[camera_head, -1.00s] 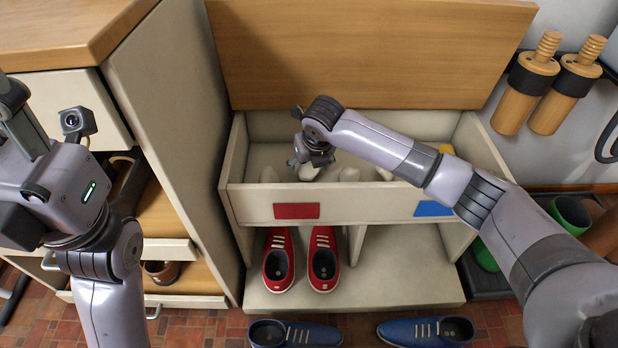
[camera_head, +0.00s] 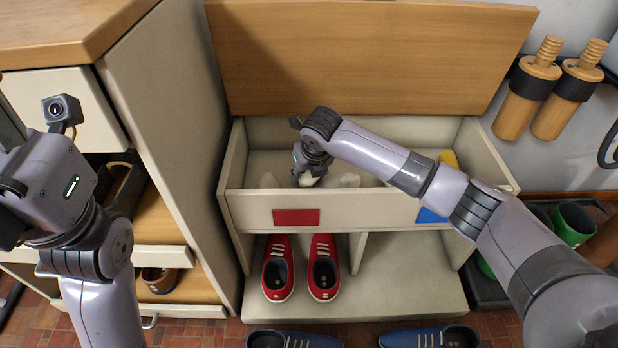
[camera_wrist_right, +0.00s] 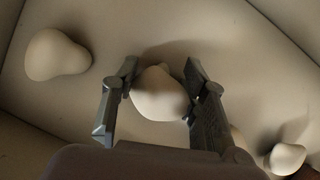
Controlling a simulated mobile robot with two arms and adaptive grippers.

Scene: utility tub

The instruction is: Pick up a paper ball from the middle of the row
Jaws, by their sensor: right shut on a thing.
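My right gripper (camera_head: 308,172) reaches down into the open top compartment of the bench (camera_head: 350,210). In the right wrist view its two fingers (camera_wrist_right: 158,100) are shut on a pale paper ball (camera_wrist_right: 158,92), one on each side. This ball also shows under the gripper in the head view (camera_head: 307,181). Another paper ball (camera_wrist_right: 57,55) lies apart to the left, and one (camera_wrist_right: 286,158) lies at the lower right. One more is partly hidden behind the right finger. My left arm is at the left edge of the head view; its fingers cannot be made out.
The raised wooden lid (camera_head: 370,55) stands behind the compartment, and its front wall bears a red label (camera_head: 296,217). A yellow thing (camera_head: 449,159) is at the compartment's right end. Red shoes (camera_head: 323,268) stand below. A cabinet (camera_head: 170,130) is close on the left.

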